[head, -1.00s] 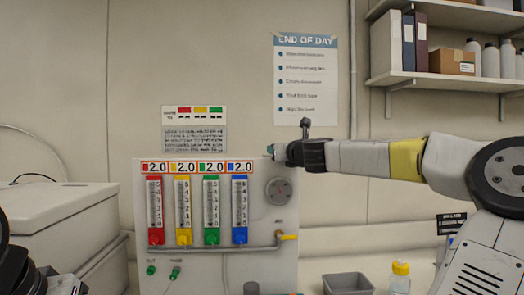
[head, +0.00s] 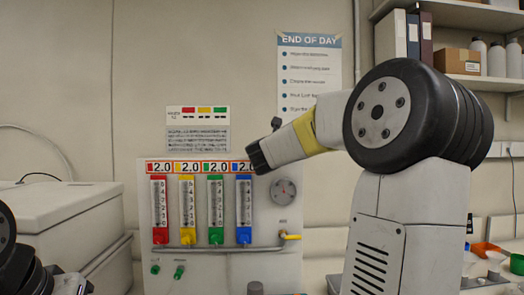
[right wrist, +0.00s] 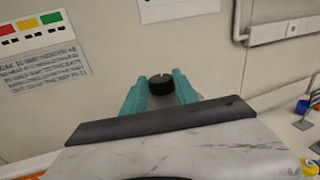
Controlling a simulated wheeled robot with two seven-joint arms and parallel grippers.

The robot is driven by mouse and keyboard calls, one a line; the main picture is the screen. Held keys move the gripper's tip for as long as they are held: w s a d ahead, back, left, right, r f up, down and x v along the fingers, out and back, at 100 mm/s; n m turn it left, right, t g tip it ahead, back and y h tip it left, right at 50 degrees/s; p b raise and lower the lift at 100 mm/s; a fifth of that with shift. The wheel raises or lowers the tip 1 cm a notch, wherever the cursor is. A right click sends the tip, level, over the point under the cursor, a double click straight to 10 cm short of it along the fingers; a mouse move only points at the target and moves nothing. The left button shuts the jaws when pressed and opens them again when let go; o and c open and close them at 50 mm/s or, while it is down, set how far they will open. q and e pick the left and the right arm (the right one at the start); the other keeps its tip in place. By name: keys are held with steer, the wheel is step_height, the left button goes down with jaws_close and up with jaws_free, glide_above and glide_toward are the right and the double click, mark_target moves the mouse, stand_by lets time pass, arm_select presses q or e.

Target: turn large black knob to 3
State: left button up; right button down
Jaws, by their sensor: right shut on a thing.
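A black round knob (right wrist: 161,86) with a small white mark at its top edge shows between the two teal fingers of my right gripper (right wrist: 160,90) in the right wrist view. The gripper is shut on it. In the head view, the dark end of my right arm is at the upper right of the white panel, above the grey dial (head: 284,192). The fingertips and the knob are hidden there. The knob's number scale cannot be read. My left arm shows only partly at the lower left, with its gripper out of view.
The panel (head: 265,268) carries red, yellow, green and blue flow tubes reading 2.0 on the visible displays, and a yellow-handled valve (head: 290,236). A white box (head: 65,225) stands on the left. A shelf (head: 492,82) with binders is at the upper right.

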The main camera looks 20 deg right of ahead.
stand_by(0.4)
steer(key=c, duration=1)
jaws_free()
steer(key=shift+o, duration=0.2)
steer(key=v, duration=0.7)
steer(key=shift+s+a, duration=0.2)
steer(key=shift+s, duration=0.1)
